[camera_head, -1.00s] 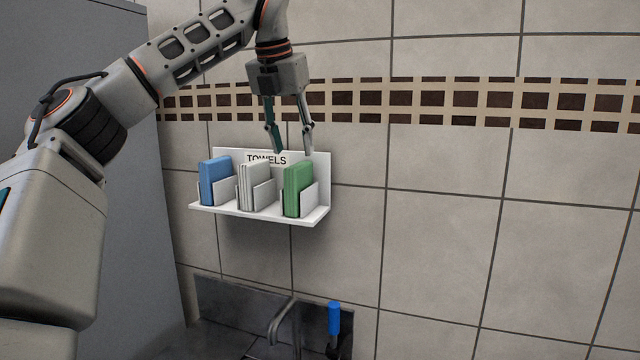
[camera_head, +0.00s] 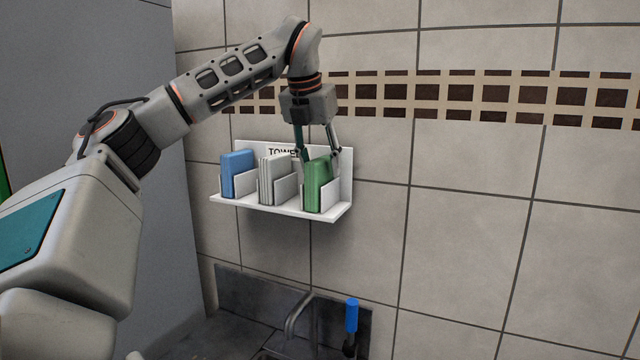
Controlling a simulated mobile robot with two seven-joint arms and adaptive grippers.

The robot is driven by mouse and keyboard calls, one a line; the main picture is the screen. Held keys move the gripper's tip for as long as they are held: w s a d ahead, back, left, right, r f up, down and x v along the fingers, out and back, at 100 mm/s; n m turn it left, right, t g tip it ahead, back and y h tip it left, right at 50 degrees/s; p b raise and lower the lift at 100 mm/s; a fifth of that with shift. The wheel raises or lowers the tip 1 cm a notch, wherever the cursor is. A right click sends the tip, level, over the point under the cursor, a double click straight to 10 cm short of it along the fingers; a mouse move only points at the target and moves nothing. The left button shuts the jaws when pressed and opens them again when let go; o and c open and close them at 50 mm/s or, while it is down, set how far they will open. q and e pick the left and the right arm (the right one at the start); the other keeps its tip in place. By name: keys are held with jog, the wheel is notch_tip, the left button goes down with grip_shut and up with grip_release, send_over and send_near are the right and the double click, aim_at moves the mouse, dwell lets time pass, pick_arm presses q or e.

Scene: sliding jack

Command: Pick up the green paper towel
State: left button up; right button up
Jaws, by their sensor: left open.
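The green paper towel (camera_head: 316,186) stands upright in the right-hand slot of a white wall shelf (camera_head: 282,209) labelled for towels. My left gripper (camera_head: 318,158) points down at the top of the green towel, with its fingers spread. One finger shows at the towel's upper left and the other at its upper right, partly behind it. I cannot tell whether either finger touches the towel. My right gripper is not in view.
A blue towel (camera_head: 237,174) and white towels (camera_head: 268,181) stand in the slots to the left. Below are a sink faucet (camera_head: 297,312) and a blue-handled item (camera_head: 351,315). A grey panel (camera_head: 100,60) rises at left. The tiled wall at right is clear.

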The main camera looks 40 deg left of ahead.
pick_arm(q)
jog(key=shift+f, duration=0.25)
dwell(0.5)
jog(key=c, duration=1.1)
